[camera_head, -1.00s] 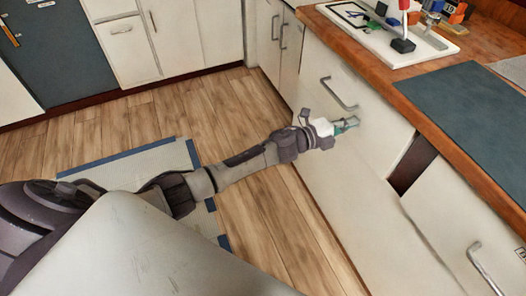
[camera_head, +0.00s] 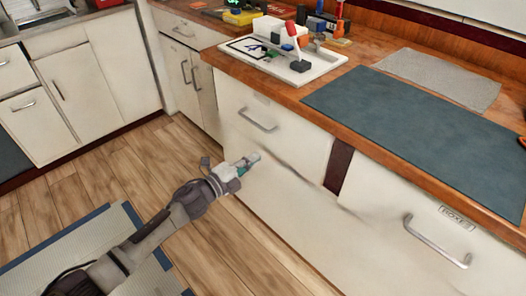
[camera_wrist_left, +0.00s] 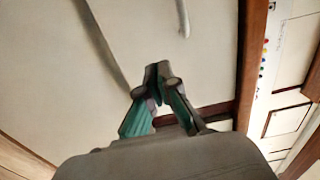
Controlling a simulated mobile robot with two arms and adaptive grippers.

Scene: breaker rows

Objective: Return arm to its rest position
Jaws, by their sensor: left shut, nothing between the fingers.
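My left gripper (camera_head: 243,165) is in front of the white cabinet fronts, below the wooden counter, just under and left of a drawer handle (camera_head: 258,121). It is shut and empty. In the left wrist view its two green-and-grey fingers (camera_wrist_left: 158,84) meet at the tips, with the white cabinet front behind them. I cannot tell from the head view how far the fingertips are from the cabinet. My left arm reaches in from the lower left over the floor. My right gripper is not in view.
The wooden counter (camera_head: 285,92) holds a white tray (camera_head: 318,68) with small parts, a dark mat (camera_head: 420,120) and a grey mat (camera_head: 440,78). A drawer handle (camera_head: 436,243) sticks out at lower right. The wood floor (camera_head: 100,170) left of the arm is clear.

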